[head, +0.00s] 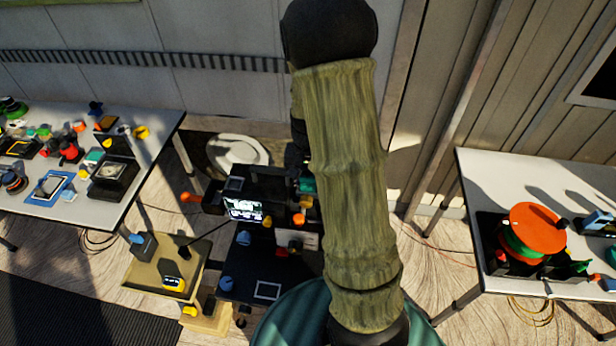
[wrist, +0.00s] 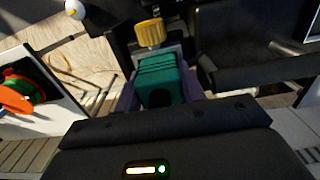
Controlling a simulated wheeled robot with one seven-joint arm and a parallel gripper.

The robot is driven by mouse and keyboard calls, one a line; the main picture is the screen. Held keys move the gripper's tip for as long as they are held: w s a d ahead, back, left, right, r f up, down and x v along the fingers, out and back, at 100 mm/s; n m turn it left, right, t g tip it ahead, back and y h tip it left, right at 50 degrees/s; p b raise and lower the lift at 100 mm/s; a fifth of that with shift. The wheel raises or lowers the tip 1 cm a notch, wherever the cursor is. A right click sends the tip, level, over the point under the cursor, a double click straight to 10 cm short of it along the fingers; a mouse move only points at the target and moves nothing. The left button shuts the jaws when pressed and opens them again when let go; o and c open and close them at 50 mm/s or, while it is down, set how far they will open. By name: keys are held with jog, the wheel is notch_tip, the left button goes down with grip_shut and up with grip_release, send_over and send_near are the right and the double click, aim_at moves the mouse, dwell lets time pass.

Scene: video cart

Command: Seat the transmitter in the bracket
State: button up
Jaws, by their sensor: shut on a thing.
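A teal ribbed block, which looks like the transmitter (wrist: 160,80), sits between the two fingers of my gripper (wrist: 166,82) in the wrist view. The fingers are shut on its sides. A yellow ribbed knob (wrist: 150,33) shows just beyond the block; I cannot tell whether it belongs to it. In the head view a small part of the teal block (head: 307,186) shows at the left edge of my arm, over the back of the dark cart (head: 245,262). My arm hides most of the gripper there. I cannot make out the bracket for certain in either view.
The cart carries a lit screen (head: 243,208), a pale panel (head: 312,240), a blue knob (head: 244,238) and small orange parts. A tan stand (head: 150,272) is at its left. Cluttered tables stand at left (head: 100,205) and right (head: 475,180), the right one with an orange reel (head: 538,226).

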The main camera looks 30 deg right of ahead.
jog(key=shift+f, duration=0.25)
jog(key=o, duration=0.9)
jog(key=shift+o, duration=1.3)
jog(key=shift+s+d+r, duration=0.1)
jog(key=shift+d, duration=0.05)
jog(key=shift+w+r, duration=0.1)
jog(key=shift+w, duration=0.1)
jog(key=shift+r, duration=0.25)
notch_tip(320, 180, up, 17)
jog(key=b, duration=0.3)
jog(key=shift+s+f+b, duration=0.15)
jog(key=shift+s+b, duration=0.05)
jog(key=shift+b, duration=0.15)
